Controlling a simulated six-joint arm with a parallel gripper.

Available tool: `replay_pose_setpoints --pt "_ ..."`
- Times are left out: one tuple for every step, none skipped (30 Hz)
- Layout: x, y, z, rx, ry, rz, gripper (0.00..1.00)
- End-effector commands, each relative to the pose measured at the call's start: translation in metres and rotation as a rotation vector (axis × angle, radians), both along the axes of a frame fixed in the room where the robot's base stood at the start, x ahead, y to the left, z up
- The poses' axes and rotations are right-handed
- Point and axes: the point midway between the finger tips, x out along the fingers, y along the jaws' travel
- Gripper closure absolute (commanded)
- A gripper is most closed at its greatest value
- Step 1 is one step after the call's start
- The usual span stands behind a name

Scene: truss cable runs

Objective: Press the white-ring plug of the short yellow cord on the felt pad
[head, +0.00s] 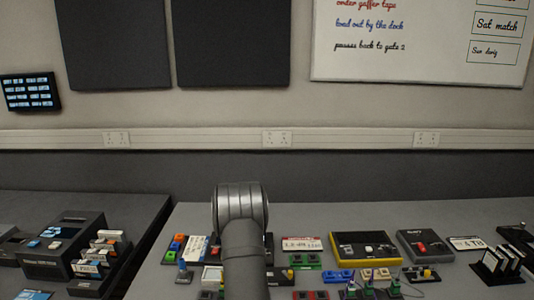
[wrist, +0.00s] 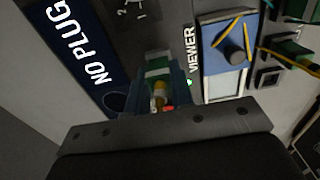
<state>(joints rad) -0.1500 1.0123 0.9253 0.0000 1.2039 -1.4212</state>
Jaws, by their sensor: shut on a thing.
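In the wrist view my gripper (wrist: 159,90) is shut on a small piece with a yellow barrel (wrist: 160,92), which I take to be a plug of the short yellow cord. A green block with a pale band (wrist: 158,68) shows just beyond it, between the bluish fingers. I cannot make out a white ring, and I cannot tell whether the piece touches the surface below. The felt pad is not clearly identifiable. In the head view my arm hides the gripper and the bench behind it.
A sign reading NO PLUG (wrist: 85,45) lies left of my gripper. Right of it is a blue-topped unit (wrist: 215,60) beside the word VIEWER, with a dark knob and yellow strands. The head view shows a yellow-edged box (head: 366,248) and a grey box (head: 425,246) on the crowded bench.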

Motion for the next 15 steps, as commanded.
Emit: replay_pose_setpoints --pt "0.0 0.0 0.001 0.0 -0.001 0.0 1.0" --pt "0.0 0.0 0.002 0.0 -0.001 0.0 1.0" --pt "0.0 0.0 0.004 0.0 -0.001 0.0 1.0" --pt "0.0 0.0 0.005 0.0 -0.001 0.0 1.0" --pt "0.0 0.0 0.007 0.0 -0.002 0.0 1.0" --pt "0.0 0.0 0.009 0.0 -0.002 0.0 1.0" --pt "0.0 0.0 0.01 0.0 -0.002 0.0 1.0" --pt "0.0 0.0 0.012 0.0 -0.002 0.0 1.0" --pt "0.001 0.0 0.014 0.0 -0.002 0.0 1.0" --pt "0.0 0.0 0.016 0.0 -0.002 0.0 1.0" --pt "0.0 0.0 0.017 0.0 -0.002 0.0 1.0" --pt "0.0 0.0 0.019 0.0 -0.001 0.0 1.0" --pt "0.0 0.0 0.021 0.0 -0.001 0.0 1.0" --pt "0.0 0.0 0.022 0.0 -0.001 0.0 1.0" --pt "0.0 0.0 0.024 0.0 -0.001 0.0 1.0"
